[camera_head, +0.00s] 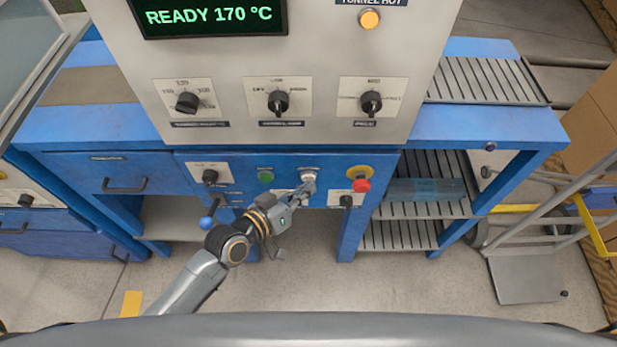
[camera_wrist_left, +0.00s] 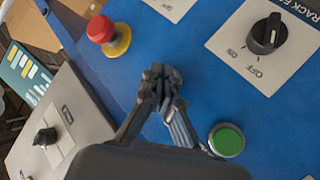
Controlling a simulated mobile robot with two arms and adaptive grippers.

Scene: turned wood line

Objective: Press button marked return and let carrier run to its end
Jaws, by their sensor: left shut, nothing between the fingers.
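On the blue front panel a pale button (camera_head: 309,174) sits between a green button (camera_head: 265,177) and a red mushroom button (camera_head: 361,185) on a yellow base. Its label is too small to read. My left gripper (camera_head: 306,188) is shut and empty, its tips at or just in front of the pale button; I cannot tell if they touch it. In the left wrist view the shut fingertips (camera_wrist_left: 160,78) lie between the red button (camera_wrist_left: 101,29) and the green button (camera_wrist_left: 227,140), and hide the pale button. No carrier can be made out for certain. My right gripper is out of view.
Dark selector knobs (camera_head: 210,177) sit on the panel. Above, a display (camera_head: 210,16) reads READY 170 °C near a lit amber lamp (camera_head: 369,19). A bluish see-through block (camera_head: 425,190) lies over the roller racks at right. A hand truck (camera_head: 525,278) stands further right.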

